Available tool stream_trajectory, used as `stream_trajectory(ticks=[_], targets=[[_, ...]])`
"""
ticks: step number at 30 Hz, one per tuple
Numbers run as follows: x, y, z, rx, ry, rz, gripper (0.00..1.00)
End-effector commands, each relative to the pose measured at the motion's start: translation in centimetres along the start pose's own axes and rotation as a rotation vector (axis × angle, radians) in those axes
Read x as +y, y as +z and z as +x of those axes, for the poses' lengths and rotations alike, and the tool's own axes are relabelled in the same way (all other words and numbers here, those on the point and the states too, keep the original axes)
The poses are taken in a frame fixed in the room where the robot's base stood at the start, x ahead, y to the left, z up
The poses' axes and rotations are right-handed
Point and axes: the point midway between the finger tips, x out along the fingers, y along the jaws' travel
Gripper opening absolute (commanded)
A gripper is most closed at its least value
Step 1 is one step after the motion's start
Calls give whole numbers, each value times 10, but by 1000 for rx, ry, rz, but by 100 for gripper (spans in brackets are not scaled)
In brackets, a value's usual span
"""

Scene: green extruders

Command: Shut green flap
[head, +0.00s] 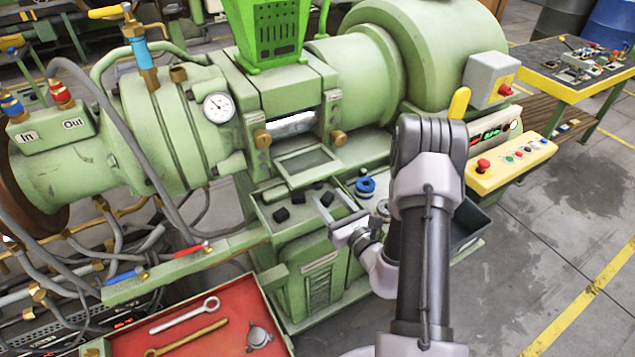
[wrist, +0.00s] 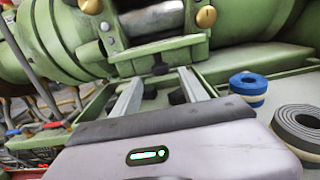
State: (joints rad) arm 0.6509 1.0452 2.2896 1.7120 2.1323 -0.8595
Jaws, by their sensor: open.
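The green flap (head: 307,166) hangs open on the green extruder (head: 375,75), tilted outward below an opening that shows a shiny roller (head: 292,124). The flap has a green frame and a greyish panel. In the wrist view the flap (wrist: 158,54) lies just beyond my fingertips, under the roller. My gripper (head: 338,207) is open and empty, below and to the right of the flap in the head view. In the wrist view its two fingers (wrist: 160,82) are spread and point toward the flap. I see no clear contact.
A green tray (head: 262,213) with several black blocks lies below the flap. A blue roll (head: 366,187) sits right of my gripper; a grey roll (wrist: 300,128) shows in the wrist view. Brass knobs (head: 262,138) flank the opening. A red tool tray (head: 205,310) stands lower left.

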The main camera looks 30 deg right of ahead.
Motion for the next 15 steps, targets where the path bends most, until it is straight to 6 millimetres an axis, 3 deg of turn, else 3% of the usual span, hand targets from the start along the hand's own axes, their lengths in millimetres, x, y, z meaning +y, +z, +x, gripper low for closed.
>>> stream_trajectory(ticks=[6,15], targets=[[1,0,50,-2,3,-2,51],[0,0,72,0,0,1,51]])
